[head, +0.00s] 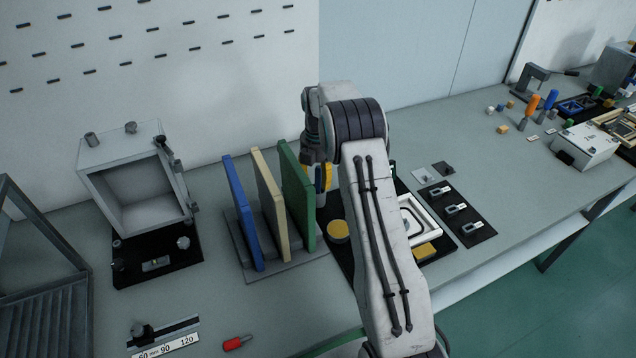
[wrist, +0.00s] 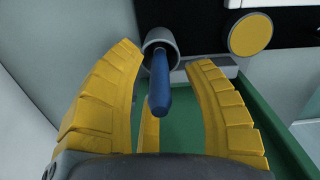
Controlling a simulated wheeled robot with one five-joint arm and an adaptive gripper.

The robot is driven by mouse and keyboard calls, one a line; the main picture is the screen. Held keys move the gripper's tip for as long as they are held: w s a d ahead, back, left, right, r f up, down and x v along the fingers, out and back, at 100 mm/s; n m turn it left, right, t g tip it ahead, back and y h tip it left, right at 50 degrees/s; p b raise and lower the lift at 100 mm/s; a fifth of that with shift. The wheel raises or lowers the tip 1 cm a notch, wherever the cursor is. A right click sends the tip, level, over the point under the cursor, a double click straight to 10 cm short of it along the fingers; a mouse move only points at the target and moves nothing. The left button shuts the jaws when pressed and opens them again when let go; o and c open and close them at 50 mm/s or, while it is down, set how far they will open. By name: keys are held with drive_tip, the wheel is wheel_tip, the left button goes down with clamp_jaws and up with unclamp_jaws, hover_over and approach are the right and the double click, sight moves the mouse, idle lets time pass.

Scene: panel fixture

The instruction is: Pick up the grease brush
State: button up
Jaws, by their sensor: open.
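A blue handle (wrist: 160,85), which looks like the grease brush, stands out of a grey round cup (wrist: 158,40) in the wrist view. Its lower end is hidden in the cup, so I see no bristles. My gripper (wrist: 165,57) is open, with one yellow finger on each side of the handle and a visible gap to both. In the head view my gripper (head: 328,178) is mostly hidden behind my own arm. A bit of blue handle (head: 318,186) shows beside it, just right of the green panel.
Upright blue (head: 243,215), cream (head: 269,205) and green (head: 299,198) panels stand close on the left. A yellow disc (head: 338,231) lies on a black mat near my arm. An open grey box (head: 135,185) stands further left. The wall is close behind.

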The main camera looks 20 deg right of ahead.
drive_tip(key=shift+f, duration=0.2)
drive_tip(key=shift+o, duration=0.2)
clamp_jaws()
